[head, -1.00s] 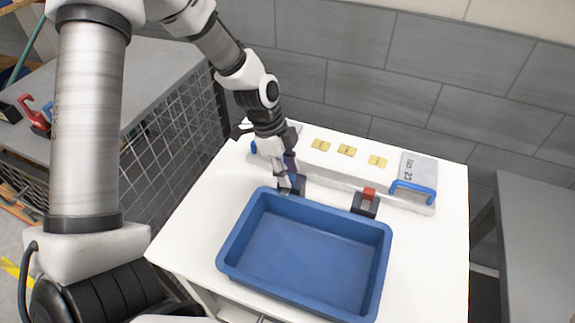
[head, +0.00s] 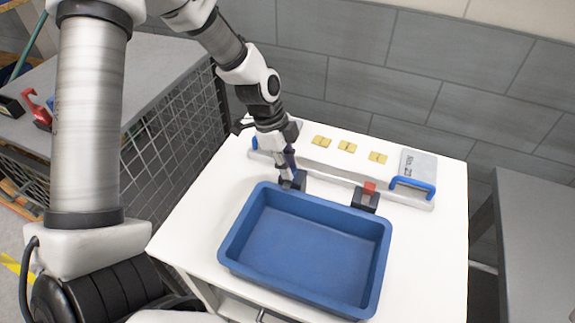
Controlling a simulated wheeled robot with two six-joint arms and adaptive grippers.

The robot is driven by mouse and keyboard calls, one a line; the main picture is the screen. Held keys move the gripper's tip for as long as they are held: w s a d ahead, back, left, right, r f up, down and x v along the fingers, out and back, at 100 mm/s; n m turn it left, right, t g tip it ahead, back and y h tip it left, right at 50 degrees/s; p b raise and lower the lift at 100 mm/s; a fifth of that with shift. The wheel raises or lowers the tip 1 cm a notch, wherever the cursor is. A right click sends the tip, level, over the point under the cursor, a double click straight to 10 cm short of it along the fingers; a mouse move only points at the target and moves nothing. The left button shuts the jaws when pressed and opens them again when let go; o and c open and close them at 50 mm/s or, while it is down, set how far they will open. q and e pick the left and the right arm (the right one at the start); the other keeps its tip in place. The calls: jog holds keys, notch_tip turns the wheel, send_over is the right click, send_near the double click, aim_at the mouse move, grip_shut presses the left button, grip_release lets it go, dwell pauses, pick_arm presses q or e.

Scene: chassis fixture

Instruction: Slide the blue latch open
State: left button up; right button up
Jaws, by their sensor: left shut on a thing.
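The grey chassis fixture (head: 330,174) lies along the back of the white table, with a blue handle near each end. A dark latch block (head: 299,181) sits at its front edge on the left. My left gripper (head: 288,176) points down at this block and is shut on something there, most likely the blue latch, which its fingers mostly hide. A second dark block with a red latch (head: 369,188) stands further right on the front edge. My right gripper does not show.
A blue tray (head: 230,240), empty, stands on the white table (head: 425,250) just in front of the fixture, close to my left gripper. Several yellow pieces (head: 347,146) lie behind the fixture's front rail. A grey plate marked No. 23 (head: 420,163) is at its right end.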

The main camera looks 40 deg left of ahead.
pick_arm(q)
jog(key=shift+w+a+b, duration=0.25)
jog(key=shift+w+b, duration=0.1)
jog(key=shift+w, duration=0.75)
jog(key=o, duration=1)
jog(key=shift+c, duration=0.2)
notch_tip(320, 180, up, 6)
jog(key=p, duration=0.5)
